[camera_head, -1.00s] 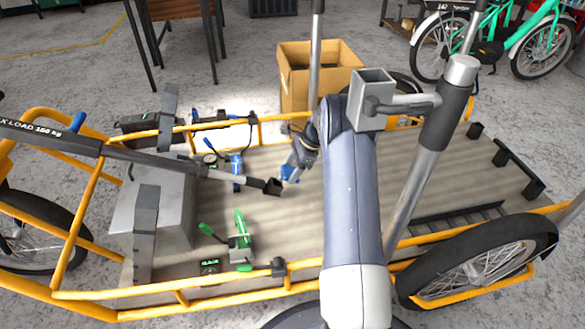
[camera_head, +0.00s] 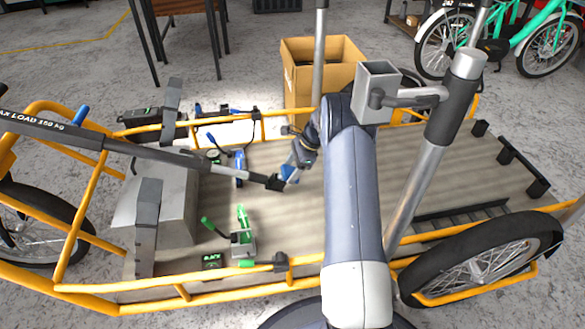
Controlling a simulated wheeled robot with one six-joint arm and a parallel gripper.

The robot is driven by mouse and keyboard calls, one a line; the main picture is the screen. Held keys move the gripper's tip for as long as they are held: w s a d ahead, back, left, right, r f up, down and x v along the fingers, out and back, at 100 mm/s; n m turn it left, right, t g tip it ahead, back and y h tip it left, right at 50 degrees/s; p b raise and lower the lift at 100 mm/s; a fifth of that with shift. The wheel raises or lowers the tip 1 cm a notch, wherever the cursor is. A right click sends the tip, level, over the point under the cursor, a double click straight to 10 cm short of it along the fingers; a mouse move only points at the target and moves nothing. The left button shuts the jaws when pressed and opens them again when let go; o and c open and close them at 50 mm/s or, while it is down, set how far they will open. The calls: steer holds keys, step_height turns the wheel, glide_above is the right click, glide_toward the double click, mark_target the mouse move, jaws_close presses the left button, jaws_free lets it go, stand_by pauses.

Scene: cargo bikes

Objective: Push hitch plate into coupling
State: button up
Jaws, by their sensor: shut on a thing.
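My gripper (camera_head: 288,173) is at the middle of the cargo bed, its blue fingertips pointing down and left. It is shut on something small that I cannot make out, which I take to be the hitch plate. Just left of the fingertips is the dark, blocky end of a long bar, which looks like the coupling (camera_head: 274,183). The bar (camera_head: 140,151) comes in from the left, with a load marking on its side. The fingertips and the coupling are very close; I cannot tell whether they touch.
A grey metal box (camera_head: 178,208) stands at the bed's left. Yellow frame rails (camera_head: 205,296) border the bed. A cardboard box (camera_head: 300,90) stands behind, and a metal post (camera_head: 405,190) rises at right.

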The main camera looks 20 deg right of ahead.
steer(key=shift+b+x, duration=0.35)
steer(key=shift+x, duration=0.65)
steer(key=o, duration=1.2)
steer(key=p+v, duration=0.3)
steer(key=v, duration=0.4)
steer(key=shift+d+r, duration=0.1)
steer(key=shift+r, duration=0.15)
steer(key=shift+f, duration=0.1)
